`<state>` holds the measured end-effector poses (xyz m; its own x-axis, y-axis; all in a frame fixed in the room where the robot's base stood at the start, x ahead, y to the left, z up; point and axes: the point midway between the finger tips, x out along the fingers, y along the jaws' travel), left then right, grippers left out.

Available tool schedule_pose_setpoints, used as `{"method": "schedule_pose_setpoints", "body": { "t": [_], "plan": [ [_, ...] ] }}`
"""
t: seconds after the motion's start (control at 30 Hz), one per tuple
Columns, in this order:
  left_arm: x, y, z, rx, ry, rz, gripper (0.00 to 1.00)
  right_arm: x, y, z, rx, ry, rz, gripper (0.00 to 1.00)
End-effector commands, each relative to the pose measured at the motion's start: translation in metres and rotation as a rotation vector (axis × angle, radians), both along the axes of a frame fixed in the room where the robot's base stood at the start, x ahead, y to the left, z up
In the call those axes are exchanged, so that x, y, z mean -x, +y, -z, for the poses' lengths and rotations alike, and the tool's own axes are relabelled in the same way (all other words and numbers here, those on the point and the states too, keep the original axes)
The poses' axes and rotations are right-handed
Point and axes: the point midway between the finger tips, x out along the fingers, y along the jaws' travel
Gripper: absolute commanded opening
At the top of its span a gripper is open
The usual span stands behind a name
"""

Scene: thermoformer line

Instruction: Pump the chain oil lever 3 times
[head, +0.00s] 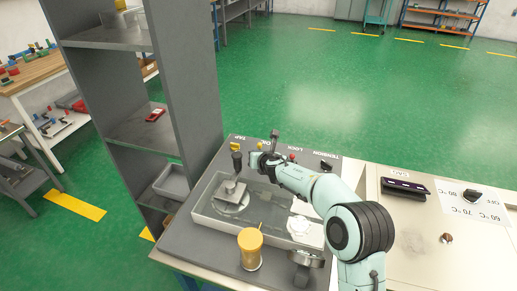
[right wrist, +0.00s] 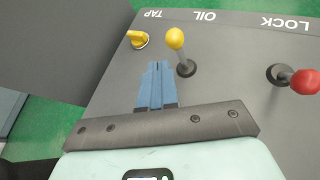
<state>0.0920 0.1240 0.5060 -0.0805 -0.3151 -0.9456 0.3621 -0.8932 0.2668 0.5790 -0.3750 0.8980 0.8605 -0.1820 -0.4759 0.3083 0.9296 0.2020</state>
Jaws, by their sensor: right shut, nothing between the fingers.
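The oil lever (right wrist: 181,55) stands up from the grey panel in the right wrist view, under the label OIL, with a yellow ball knob on top. My right gripper (right wrist: 157,66) has its blue fingers together and empty. The fingertips are just beside the oil lever, on its tap side, and appear apart from it. In the head view, my right gripper (head: 253,160) is over the back of the panel and partly covers the oil lever area. My left gripper is not in view.
A yellow tap handle (right wrist: 138,39) and a red-knobbed lock lever (right wrist: 303,81) flank the oil lever. A clear-covered tray (head: 205,214) and a yellow canister (head: 250,249) are in front on the bench. A grey shelf unit (head: 190,75) rises at the left.

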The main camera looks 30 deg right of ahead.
Motion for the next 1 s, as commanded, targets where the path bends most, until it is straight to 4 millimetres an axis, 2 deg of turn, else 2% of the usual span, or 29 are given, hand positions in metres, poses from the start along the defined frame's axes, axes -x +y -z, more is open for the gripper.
{"method": "schedule_pose_setpoints", "body": {
  "t": [0.17,0.4,0.63,1.0],
  "plan": [
    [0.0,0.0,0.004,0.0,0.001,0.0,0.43,0.002,0.003,0.0,0.0,-0.001,-0.001,0.0],
    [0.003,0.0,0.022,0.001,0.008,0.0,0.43,0.017,0.021,0.003,0.001,0.001,-0.003,0.0],
    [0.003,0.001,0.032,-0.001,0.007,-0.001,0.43,0.03,0.036,0.002,0.0,0.0,-0.001,0.0],
    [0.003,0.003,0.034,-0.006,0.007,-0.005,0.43,0.032,0.038,0.002,0.001,0.001,-0.001,0.0]
  ]
}}
